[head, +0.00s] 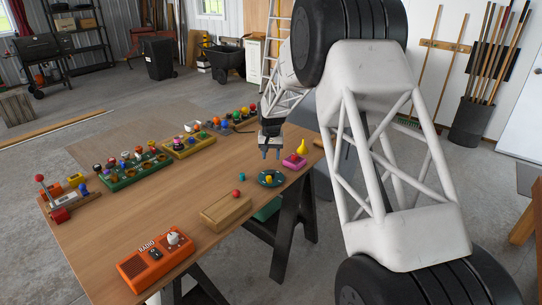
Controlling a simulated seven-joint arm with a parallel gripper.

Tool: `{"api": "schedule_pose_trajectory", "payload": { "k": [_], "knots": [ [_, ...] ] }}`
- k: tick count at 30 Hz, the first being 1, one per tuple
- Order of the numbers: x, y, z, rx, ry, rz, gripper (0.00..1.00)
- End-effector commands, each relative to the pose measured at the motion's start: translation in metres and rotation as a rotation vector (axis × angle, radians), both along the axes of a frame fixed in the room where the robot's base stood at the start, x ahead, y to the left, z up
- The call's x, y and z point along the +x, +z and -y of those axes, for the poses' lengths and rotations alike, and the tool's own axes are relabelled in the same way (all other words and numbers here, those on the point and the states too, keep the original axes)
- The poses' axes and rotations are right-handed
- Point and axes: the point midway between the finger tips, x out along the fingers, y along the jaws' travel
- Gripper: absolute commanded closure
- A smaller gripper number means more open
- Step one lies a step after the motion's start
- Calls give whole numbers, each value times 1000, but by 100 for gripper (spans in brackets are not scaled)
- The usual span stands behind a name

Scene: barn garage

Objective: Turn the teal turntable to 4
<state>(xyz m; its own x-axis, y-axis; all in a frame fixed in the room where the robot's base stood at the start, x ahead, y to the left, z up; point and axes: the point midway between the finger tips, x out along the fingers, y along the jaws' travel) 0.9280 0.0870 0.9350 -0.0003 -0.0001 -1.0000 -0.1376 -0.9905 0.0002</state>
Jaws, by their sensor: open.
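The teal turntable (262,182) is a small dark teal disc with pale marks round its rim, near the right edge of the wooden table. A small yellow piece (268,178) sits at its middle. The marks are too small to read, so I cannot tell which number it is set to. My gripper (271,155) points down with its two blue-tipped fingers apart. It is open and empty, and appears above and behind the turntable, apart from it.
A pink block (294,161) with a yellow pear-shaped piece stands right of the turntable. A wooden box (226,212) with a red ball is in front, near a teal cube (242,177). An orange radio (155,262) is at the front. Several knob boards line the far left. The table's middle is clear.

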Motion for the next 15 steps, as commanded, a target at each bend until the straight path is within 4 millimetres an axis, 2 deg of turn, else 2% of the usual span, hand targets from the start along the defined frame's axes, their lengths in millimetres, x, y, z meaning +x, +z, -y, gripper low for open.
{"api": "schedule_pose_trajectory", "payload": {
  "k": [7, 15],
  "knots": [
    [0, -4, 0, 0, 284, 0, 55],
    [0, -4, 0, 0, 401, 1, 55]
  ]
}}
